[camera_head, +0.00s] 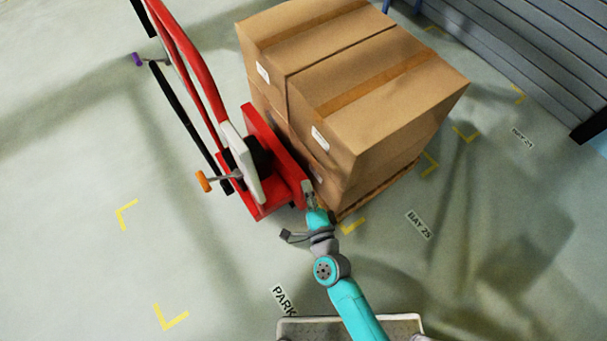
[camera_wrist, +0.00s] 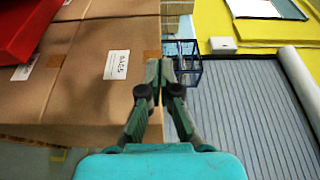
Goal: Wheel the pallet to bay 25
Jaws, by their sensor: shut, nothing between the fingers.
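The pallet (camera_head: 382,190) is a low wooden base under stacked brown cartons (camera_head: 365,75). It stands beside the BAY 25 floor label (camera_head: 418,225), with yellow corner marks close around it; whether it sits squarely within them is unclear. A red truck (camera_head: 262,165) with a tall handle frame stands against the load's left side; its forks are hidden. An orange knob (camera_head: 203,181) sticks out on its left. My gripper (camera_head: 308,188) is shut and empty near the truck's front right corner and the cartons; contact cannot be told. In the wrist view its fingertips (camera_wrist: 166,68) meet beside a labelled carton (camera_wrist: 100,75).
A PARK label (camera_head: 283,300) and yellow corner marks (camera_head: 170,318) lie on open floor at lower left. Another bay label (camera_head: 522,138) is at right. A grey slatted shutter (camera_head: 530,50) bounds the upper right. A blue frame (camera_wrist: 186,65) shows in the wrist view.

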